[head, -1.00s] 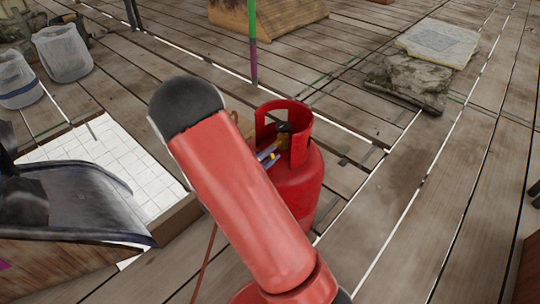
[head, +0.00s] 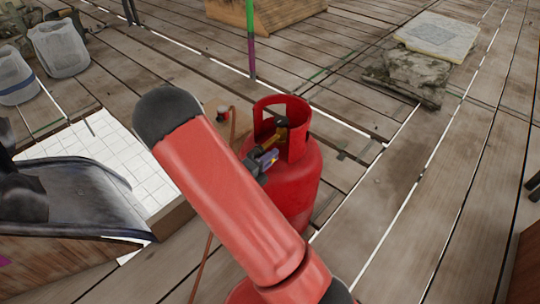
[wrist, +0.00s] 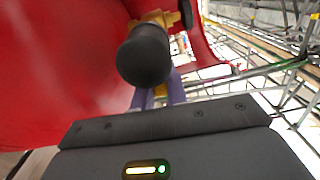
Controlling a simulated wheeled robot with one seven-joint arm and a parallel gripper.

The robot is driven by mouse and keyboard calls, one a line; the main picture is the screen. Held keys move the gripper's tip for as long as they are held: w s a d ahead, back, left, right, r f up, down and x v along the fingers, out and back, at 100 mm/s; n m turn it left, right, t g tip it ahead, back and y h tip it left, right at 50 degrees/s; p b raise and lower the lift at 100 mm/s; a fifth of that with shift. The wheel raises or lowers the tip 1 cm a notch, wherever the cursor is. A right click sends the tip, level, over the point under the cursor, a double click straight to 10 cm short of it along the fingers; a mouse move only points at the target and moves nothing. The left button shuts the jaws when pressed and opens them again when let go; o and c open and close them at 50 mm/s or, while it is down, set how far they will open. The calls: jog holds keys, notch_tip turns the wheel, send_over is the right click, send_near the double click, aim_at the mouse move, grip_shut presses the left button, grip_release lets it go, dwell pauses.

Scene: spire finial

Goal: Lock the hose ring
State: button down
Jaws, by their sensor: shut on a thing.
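A red gas cylinder (head: 300,185) stands upright on the planks in the head view, with a brass valve (head: 283,133) inside its collar. My gripper (head: 265,162) is at the valve, on its left side, partly behind my red arm. In the wrist view the purple-grey fingers (wrist: 160,94) close on a small brass piece, which appears to be the hose ring (wrist: 160,91). A dark rounded knob-like part (wrist: 145,54) hides much of the valve there. I cannot tell the ring's angle. An orange-brown hose (head: 232,127) shows left of the cylinder.
A small red and white object (head: 222,114) lies behind my arm. A white tiled panel (head: 95,160) and a dark curved tray-like thing (head: 75,205) are at left. A green and purple pole (head: 251,45) stands behind.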

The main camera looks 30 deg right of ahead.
jog(key=m, duration=0.1)
jog(key=f+m, duration=0.1)
jog(key=m, duration=0.1)
jog(key=shift+w+a+f+b, duration=0.15)
jog(key=shift+f+b, duration=0.1)
jog(key=shift+b, duration=0.15)
jog(key=shift+w+f+m+b, duration=0.1)
jog(key=shift+f+m+b, duration=0.1)
jog(key=shift+m, duration=0.6)
jog(key=shift+w+f+m+b, duration=0.1)
jog(key=shift+f+m+b, duration=0.1)
jog(key=shift+m, duration=0.6)
jog(key=c, duration=1.4)
grip_release()
